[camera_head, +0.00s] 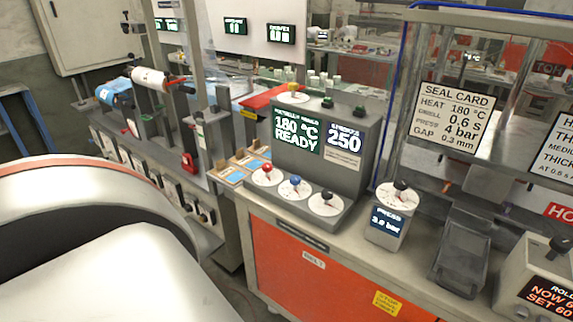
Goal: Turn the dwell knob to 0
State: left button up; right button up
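A grey sealer control box (347,165) stands on the bench in the middle. Its left screen (297,131) reads 180 °C READY and its right screen (344,141) reads 250. Along its front are a red knob (266,169), a blue knob (295,181) and a black knob (326,197), each on a round white dial. A yellow knob (293,88) sits on a dial on top. The knob labels are too small to read, so I cannot tell which is dwell. Neither gripper is in view; a large white link of mine fills the lower left.
A separate PRESS box (387,224) with a black knob stands to the right. A seal card (456,120) lists heat, dwell, press and gap. A grey cradle (462,250) and a roll box (540,280) stand further right. A clear-panelled frame rises behind them.

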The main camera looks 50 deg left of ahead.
aim_at(295, 180)
jog(key=u, duration=1.4)
